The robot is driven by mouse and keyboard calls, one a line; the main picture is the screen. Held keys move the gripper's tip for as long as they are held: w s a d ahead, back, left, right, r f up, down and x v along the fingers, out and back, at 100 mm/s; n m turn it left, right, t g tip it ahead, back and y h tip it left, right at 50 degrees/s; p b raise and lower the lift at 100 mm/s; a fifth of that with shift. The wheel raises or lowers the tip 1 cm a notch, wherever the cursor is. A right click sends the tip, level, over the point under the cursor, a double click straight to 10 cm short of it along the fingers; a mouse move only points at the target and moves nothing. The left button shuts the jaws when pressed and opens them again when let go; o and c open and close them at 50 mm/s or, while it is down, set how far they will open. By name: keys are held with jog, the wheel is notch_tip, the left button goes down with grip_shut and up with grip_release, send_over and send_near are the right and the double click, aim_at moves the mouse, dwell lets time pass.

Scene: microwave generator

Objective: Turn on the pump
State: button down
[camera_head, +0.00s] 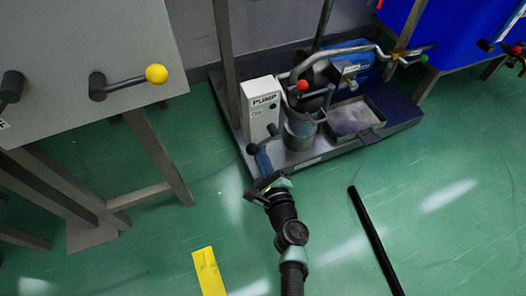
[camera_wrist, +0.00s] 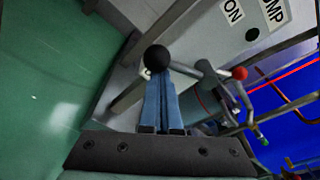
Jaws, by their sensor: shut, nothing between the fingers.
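The pump box (camera_head: 262,112) is a pale upright case marked PUMP, standing on the grey skid. Its lever has a black ball knob (camera_head: 252,149) pointing down and left from a dark hub (camera_head: 272,130). In the wrist view the black ball (camera_wrist: 157,58) is right at my fingertips, with the lever running right to its hub. An ON label (camera_wrist: 232,11) shows on the box. My gripper (camera_head: 262,160) is low in front of the box, its blue fingers (camera_wrist: 160,95) together and empty. The fingertips overlap the ball; whether they touch it I cannot tell.
A red-knobbed lever (camera_head: 302,85) and a blue motor (camera_head: 355,70) sit on the skid (camera_head: 310,160) behind. A grey cabinet with a yellow-knobbed lever (camera_head: 156,74) stands left. A black bar (camera_head: 375,240) lies at right. Green floor between is clear.

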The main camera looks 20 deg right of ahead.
aim_at(256, 147)
jog(key=r+m+p, duration=0.1)
jog(key=a+r+m+p, duration=0.1)
jog(key=p, duration=0.1)
jog(key=shift+r+y, duration=0.2)
jog(key=shift+y, duration=0.2)
jog(key=r+m+p, duration=0.1)
jog(key=m+p, duration=0.1)
jog(key=r+m+y+p, duration=0.1)
jog(key=m+p, duration=0.1)
jog(key=shift+a+r+p, duration=0.1)
jog(key=shift+a+p, duration=0.1)
jog(key=shift+p, duration=0.15)
jog(key=shift+r+m, duration=0.15)
jog(key=shift+m, duration=0.15)
jog(key=shift+r+p, duration=0.15)
jog(key=shift+p, duration=0.3)
